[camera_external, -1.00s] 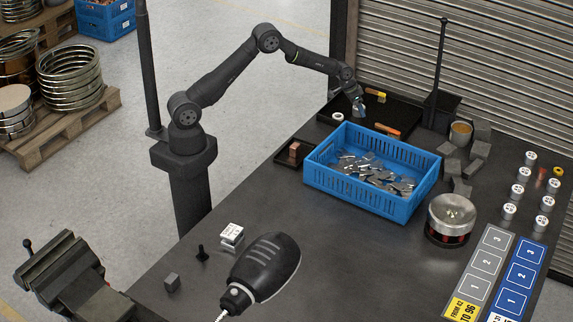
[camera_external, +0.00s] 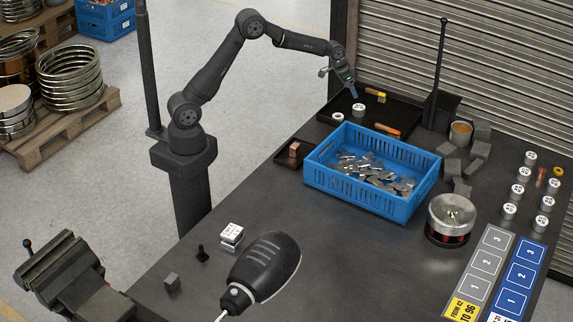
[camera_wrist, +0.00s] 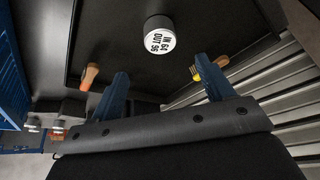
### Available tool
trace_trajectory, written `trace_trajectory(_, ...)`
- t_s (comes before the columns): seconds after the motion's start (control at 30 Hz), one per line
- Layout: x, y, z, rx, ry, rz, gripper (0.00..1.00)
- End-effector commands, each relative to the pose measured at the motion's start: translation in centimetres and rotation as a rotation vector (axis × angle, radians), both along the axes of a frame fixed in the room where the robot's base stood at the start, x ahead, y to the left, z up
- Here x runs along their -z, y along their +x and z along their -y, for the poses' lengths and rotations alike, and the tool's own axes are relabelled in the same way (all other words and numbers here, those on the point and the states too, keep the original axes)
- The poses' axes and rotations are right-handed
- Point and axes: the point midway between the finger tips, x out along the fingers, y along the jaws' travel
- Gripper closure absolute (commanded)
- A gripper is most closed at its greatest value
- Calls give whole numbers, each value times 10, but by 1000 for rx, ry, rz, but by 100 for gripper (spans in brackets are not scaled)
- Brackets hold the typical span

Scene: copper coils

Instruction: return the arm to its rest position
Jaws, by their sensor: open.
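My gripper (camera_external: 350,91) is in the air above the black tray (camera_external: 345,130) at the far end of the bench. Its two blue fingers (camera_wrist: 165,90) stand apart in the wrist view, with nothing between them. A white-topped cylinder (camera_external: 358,110) stands upright in the tray below the fingertips. In the wrist view the cylinder (camera_wrist: 160,36) shows printed text on its top, ahead of the fingers and apart from them.
In the tray lie two orange-handled tools (camera_external: 386,130) (camera_external: 376,93) and a white ring (camera_external: 338,117). A blue crate (camera_external: 375,200) of metal pieces stands nearer. A black post (camera_external: 437,75) rises right of the tray, before a ribbed shutter (camera_external: 500,70).

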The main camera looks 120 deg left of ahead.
Motion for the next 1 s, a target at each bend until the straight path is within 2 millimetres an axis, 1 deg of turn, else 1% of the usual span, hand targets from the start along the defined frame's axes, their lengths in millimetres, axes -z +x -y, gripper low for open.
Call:
trace_trajectory(0.17,3,1,-1,0,-1,-1,26)
trace_trajectory(0.27,10,3,-3,0,-2,-1,26)
trace_trajectory(0.37,24,6,-7,0,-2,-2,26)
trace_trajectory(0.7,80,21,-24,0,-2,-2,26)
trace_trajectory(0.9,110,29,-34,0,-2,-1,26)
trace_trajectory(0.97,117,30,-35,0,-2,-2,26)
trace_trajectory(1.0,107,31,-36,0,2,2,26)
